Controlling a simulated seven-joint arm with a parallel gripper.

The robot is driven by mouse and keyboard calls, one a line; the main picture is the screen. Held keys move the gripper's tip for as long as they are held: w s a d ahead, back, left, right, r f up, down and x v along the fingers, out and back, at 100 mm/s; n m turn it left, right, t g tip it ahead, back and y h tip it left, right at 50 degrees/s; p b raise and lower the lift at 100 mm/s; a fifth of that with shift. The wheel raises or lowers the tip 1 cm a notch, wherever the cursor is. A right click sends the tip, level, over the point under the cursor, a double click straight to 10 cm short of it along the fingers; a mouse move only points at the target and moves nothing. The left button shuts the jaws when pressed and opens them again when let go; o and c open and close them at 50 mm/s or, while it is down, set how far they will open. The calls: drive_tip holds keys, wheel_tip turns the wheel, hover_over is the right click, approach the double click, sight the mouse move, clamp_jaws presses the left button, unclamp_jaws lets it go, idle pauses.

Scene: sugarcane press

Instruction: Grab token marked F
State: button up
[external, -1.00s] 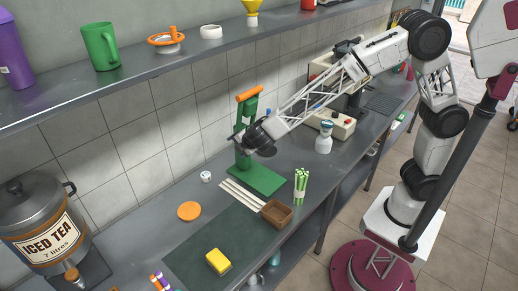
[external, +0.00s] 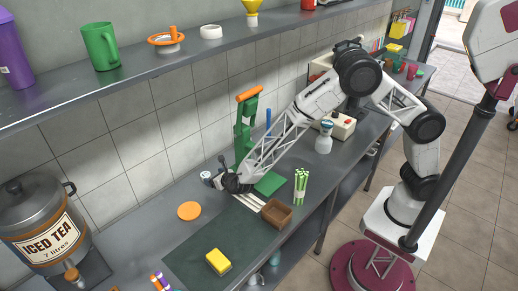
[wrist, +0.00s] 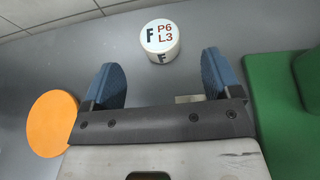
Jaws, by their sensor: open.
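The white token marked F (wrist: 160,38) stands upright on the grey counter, with "F P6 L3" on its top and "F" on its side. In the external view the token (external: 206,175) is a small white piece beside the end of my arm. My gripper (wrist: 160,80) is open and empty, and its two blue fingers point toward the token. The token sits just beyond the fingertips, roughly centred on the gap between them, and is not between the fingers. In the external view my gripper (external: 219,181) is low near the counter, its fingers hard to make out.
An orange disc (wrist: 52,123) lies left of my gripper, and the green press base (wrist: 280,105) is close on the right. The tiled wall (wrist: 60,12) is behind the token. White sticks (external: 248,199), a brown box (external: 277,212) and a yellow sponge (external: 218,261) are nearer the counter's front.

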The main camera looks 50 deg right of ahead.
sight(206, 175)
drive_tip(key=shift+w, duration=0.1)
drive_tip(key=shift+x, duration=1.2)
drive_tip(key=shift+f, duration=0.1)
drive_tip(key=shift+x, duration=2.55)
drive_tip(key=shift+c, duration=0.3)
drive_tip(key=c, duration=0.9)
